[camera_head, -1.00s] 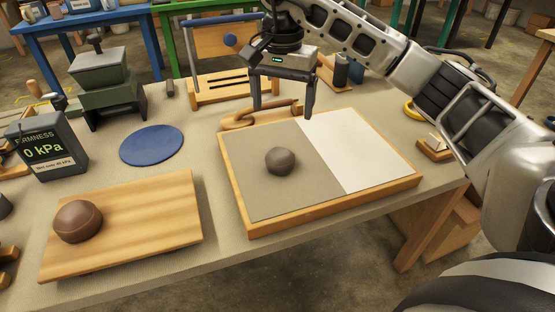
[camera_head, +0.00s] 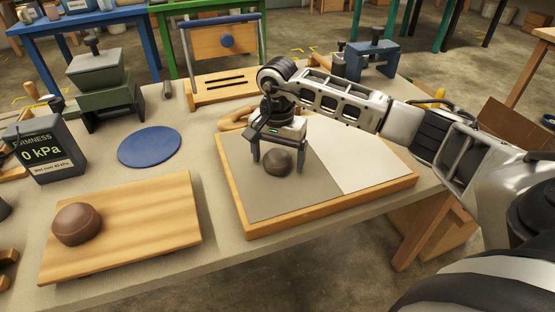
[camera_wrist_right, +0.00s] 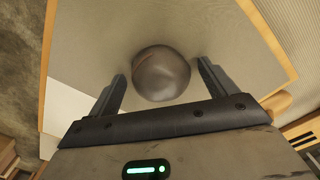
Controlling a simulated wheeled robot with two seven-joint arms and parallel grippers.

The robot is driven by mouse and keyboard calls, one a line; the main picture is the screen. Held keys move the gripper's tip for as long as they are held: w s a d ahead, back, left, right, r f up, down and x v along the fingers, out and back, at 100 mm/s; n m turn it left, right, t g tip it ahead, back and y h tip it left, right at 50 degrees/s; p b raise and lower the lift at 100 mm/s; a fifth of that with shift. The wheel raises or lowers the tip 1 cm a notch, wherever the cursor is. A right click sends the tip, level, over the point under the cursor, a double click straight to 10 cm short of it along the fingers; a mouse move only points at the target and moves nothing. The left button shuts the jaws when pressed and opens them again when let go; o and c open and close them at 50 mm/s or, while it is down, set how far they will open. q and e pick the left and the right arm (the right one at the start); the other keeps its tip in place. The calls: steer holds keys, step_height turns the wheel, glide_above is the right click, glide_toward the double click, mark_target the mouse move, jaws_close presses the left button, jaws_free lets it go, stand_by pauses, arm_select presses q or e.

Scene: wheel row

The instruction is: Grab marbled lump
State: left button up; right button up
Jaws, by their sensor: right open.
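A dark grey-brown lump (camera_head: 278,163) sits on the grey half of the framed board (camera_head: 262,198). In the right wrist view the lump (camera_wrist_right: 160,73) is rounded and faintly streaked. My right gripper (camera_head: 277,166) is over it, open, with one finger on each side. The right wrist view shows a gap between each finger and the lump, wider on the left. A second, reddish-brown lump (camera_head: 77,224) with faint lines sits on the left wooden board (camera_head: 150,222). My left gripper is not in view.
A firmness meter (camera_head: 46,147) reading 0 kPa, a blue disc (camera_head: 150,146) and a green press (camera_head: 102,83) stand at the left. A slotted wooden block (camera_head: 222,88) is behind. The board's pale half (camera_head: 358,160) is bare.

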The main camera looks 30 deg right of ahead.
steer(key=c, duration=1.2)
steer(key=shift+r, duration=0.1)
